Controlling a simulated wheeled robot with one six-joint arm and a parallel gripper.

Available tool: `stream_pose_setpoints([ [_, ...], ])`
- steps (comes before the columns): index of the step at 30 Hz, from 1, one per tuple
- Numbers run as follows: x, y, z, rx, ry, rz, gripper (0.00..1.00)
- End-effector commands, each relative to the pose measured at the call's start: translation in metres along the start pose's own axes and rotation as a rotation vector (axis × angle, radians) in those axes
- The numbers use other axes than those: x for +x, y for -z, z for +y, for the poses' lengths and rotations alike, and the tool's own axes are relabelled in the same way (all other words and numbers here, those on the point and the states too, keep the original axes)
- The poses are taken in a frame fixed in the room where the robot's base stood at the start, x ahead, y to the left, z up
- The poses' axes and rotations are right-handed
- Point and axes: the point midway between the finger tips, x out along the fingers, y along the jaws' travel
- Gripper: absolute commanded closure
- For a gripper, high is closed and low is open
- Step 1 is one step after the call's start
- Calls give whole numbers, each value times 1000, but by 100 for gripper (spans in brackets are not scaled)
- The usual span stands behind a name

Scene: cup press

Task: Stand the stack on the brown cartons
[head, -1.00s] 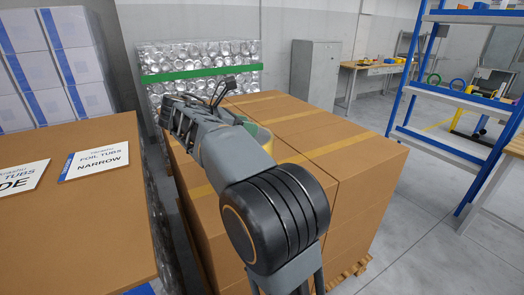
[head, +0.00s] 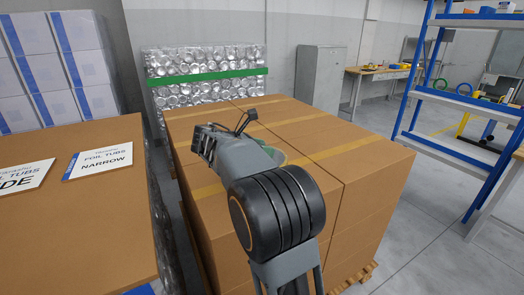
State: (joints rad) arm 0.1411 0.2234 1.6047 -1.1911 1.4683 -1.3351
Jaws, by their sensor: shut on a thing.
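The brown cartons (head: 350,180) form a large block with yellow tape in the middle of the head view. My gripper (head: 206,142) is at the end of my arm, over the left part of the carton top. Its fingertips are mostly hidden by my own wrist and forearm. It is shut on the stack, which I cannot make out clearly. A pale green rounded patch (head: 273,153) shows just behind my forearm, over the carton top. I cannot tell whether it is part of the stack or whether it touches the cartons.
A brown surface (head: 85,225) with a NARROW foil tubs card (head: 99,161) and another card (head: 22,177) is at the left. Foil tubs (head: 205,85) with a green band stand behind the cartons. Blue shelving (head: 450,140) is at the right. The carton top's right side is clear.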

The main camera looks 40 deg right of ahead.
Motion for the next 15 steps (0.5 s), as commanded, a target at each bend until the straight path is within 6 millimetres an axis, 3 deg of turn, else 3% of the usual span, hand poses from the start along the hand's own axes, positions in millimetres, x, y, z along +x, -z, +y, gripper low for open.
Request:
stream_pose_setpoints([
  [10,1,2,0,0,0,0,89],
  [11,1,2,0,0,0,0,49],
  [15,1,2,0,1,0,0,35],
])
